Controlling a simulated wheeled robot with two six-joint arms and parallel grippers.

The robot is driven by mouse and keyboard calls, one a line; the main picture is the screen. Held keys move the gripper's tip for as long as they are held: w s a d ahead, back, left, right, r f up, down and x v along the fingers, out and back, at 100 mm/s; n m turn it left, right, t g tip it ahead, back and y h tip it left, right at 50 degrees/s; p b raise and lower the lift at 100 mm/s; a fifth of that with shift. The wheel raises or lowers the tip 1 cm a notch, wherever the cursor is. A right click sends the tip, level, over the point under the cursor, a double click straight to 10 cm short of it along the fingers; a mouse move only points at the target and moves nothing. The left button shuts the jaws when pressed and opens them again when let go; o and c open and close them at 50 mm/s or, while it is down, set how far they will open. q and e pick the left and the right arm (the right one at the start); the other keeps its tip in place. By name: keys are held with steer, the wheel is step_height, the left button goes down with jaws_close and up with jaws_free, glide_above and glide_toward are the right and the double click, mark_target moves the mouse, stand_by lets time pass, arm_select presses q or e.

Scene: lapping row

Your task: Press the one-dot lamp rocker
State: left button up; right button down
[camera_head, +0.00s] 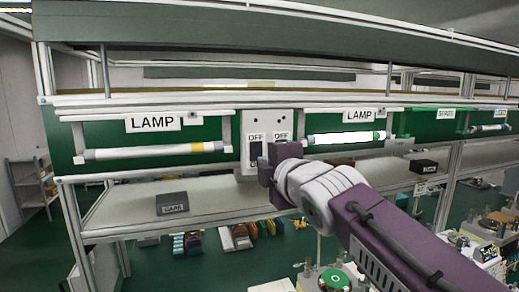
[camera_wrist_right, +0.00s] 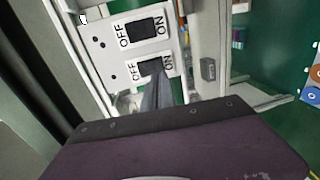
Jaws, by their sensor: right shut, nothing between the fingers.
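A pale switch plate (camera_head: 266,118) hangs mid-rail between two lamps in the head view. It also shows in the wrist view (camera_wrist_right: 88,32). It bears two dark rockers marked OFF and ON: an upper one (camera_wrist_right: 140,32) and a lower one (camera_wrist_right: 152,67) in the wrist view. In the head view, my right wrist partly hides the plate. My left gripper is not in view.
The left lamp tube (camera_head: 150,151) with a yellow band looks unlit. The right tube (camera_head: 345,138) with a green end glows white. A shelf (camera_head: 225,196) below holds a dark labelled block (camera_head: 172,203). A green spare panel (camera_head: 430,122) is at the right.

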mark_target(257, 152)
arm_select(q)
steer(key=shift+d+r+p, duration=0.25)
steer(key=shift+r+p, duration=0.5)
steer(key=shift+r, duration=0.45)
arm_select(e)
steer(key=x, duration=0.4)
steer(key=shift+w+d, duration=0.2)
steer(key=shift+d, duration=0.05)
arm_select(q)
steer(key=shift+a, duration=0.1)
arm_select(e)
steer(key=shift+a, duration=0.2)
arm_select(q)
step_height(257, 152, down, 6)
steer(key=b, duration=0.5)
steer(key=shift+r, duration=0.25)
arm_select(e)
steer(key=shift+w+f+t, duration=0.1)
steer(key=shift+w+t, duration=0.1)
steer(key=shift+t, duration=0.6)
arm_select(q)
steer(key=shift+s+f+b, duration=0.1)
steer(key=shift+b, duration=0.2)
